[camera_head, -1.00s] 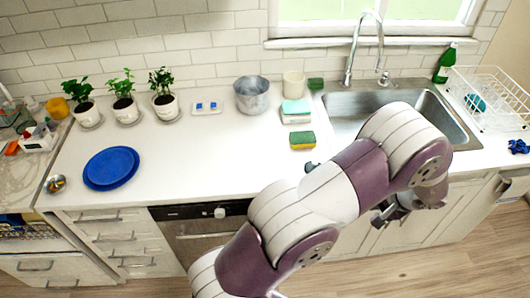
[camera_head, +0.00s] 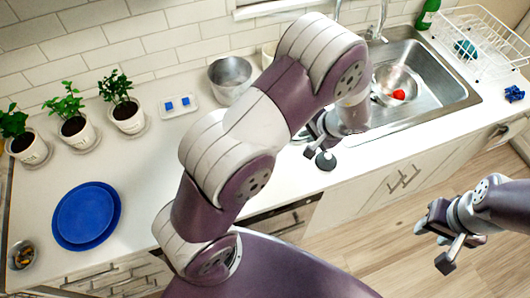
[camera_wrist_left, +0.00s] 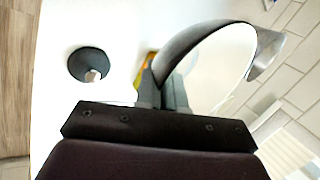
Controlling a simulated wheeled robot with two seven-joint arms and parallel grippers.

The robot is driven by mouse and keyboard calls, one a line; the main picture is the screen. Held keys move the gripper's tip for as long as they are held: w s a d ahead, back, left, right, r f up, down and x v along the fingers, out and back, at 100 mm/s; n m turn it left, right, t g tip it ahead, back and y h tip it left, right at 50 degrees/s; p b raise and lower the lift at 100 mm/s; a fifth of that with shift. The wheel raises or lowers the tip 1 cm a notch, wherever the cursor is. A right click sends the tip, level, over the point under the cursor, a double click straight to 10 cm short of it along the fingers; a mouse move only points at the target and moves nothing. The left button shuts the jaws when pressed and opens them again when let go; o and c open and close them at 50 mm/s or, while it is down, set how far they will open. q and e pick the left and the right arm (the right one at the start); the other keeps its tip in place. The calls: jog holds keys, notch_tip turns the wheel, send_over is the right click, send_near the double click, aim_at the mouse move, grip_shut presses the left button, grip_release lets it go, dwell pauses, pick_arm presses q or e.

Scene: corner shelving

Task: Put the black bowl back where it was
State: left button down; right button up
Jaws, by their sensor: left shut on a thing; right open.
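My left gripper (camera_head: 318,124) is over the counter in front of the sink, partly hidden by my own arm. In the left wrist view its jaws (camera_wrist_left: 162,90) are shut at the near end of a dark curved rim (camera_wrist_left: 193,38), which I take to be the black bowl. The rim looks tilted and has a shiny part at its right end. My right gripper (camera_head: 432,240) is open and empty over the floor, in front of the cabinets.
A small round black object (camera_head: 325,160) stands by the counter's front edge, close to my left gripper. A metal pot (camera_head: 230,78), potted plants (camera_head: 128,117) and blue plates (camera_head: 85,217) stand to the left. The sink (camera_head: 432,85) holds a steel bowl with something red.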

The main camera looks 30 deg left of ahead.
pick_arm(q)
jog(key=s+f, duration=0.1)
jog(key=s, duration=0.1)
jog(key=s+a+f+b, duration=0.1)
jog(key=s, duration=0.1)
jog(key=s+a+f, duration=0.1)
jog(key=s+f, duration=0.1)
jog(key=shift+s+b, duration=0.3)
jog(key=shift+s+a+f, duration=0.2)
jog(key=shift+a+f, duration=0.25)
jog(key=shift+a, duration=0.05)
jog(key=shift+s+a+f, duration=0.2)
jog(key=shift+a+f, duration=0.2)
jog(key=shift+a, duration=0.1)
notch_tip(320, 180, down, 3)
jog(key=shift+d+r+b, duration=0.1)
jog(key=shift+b, duration=0.5)
jog(key=shift+d, duration=0.35)
jog(key=shift+a, duration=0.2)
jog(key=c, duration=1.2)
grip_release()
jog(key=shift+f, duration=0.2)
jog(key=shift+c, duration=0.2)
pick_arm(e)
jog(key=f, duration=0.1)
jog(key=d+f, duration=0.1)
jog(key=f, duration=0.1)
jog(key=shift+s+d, duration=0.15)
jog(key=shift+s, duration=0.05)
